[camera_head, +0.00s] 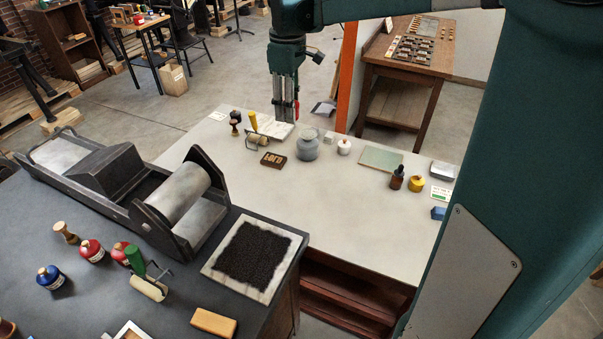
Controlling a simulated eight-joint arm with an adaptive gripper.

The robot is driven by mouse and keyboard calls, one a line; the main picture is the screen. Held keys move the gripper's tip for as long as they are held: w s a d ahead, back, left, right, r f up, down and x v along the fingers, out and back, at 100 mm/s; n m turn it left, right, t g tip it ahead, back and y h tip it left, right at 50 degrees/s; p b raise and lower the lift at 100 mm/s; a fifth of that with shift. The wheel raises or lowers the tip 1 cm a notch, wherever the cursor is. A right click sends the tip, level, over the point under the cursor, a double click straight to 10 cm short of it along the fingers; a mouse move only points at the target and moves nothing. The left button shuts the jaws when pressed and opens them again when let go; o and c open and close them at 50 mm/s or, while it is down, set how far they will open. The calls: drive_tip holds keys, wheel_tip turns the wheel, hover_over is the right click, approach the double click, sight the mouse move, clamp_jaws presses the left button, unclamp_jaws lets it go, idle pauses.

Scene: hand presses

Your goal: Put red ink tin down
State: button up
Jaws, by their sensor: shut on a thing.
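My gripper (285,113) points down over the far side of the pale table (225,143), just above an open white booklet. It is shut on a red thing (297,108), which I take to be the red ink tin. Only a narrow red strip shows at the right of the fingers; the rest is hidden behind them. I cannot tell whether it touches the table. Two other red containers, one in front (92,249) and one beside the green-handled roller (120,252), stand on the dark bench.
By the gripper are a grey jar (307,146), a yellow-handled roller (256,135), a wooden type block (273,160) and a white pot (344,147). A green sheet (381,159), a dropper bottle (397,177) and a yellow tin (416,184) stand right. The table's near middle is clear.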

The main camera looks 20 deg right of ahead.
drive_tip(key=d, duration=0.4)
hover_over(301, 198)
wheel_tip(301, 198, down, 28)
drive_tip(key=shift+m, duration=0.4)
drive_tip(key=shift+r, duration=0.1)
drive_tip(key=shift+f+b, duration=0.5)
drive_tip(key=shift+f, duration=2.6)
drive_tip(key=shift+f, duration=1.9)
drive_tip(key=shift+f+b, duration=0.1)
drive_tip(key=shift+b, duration=0.25)
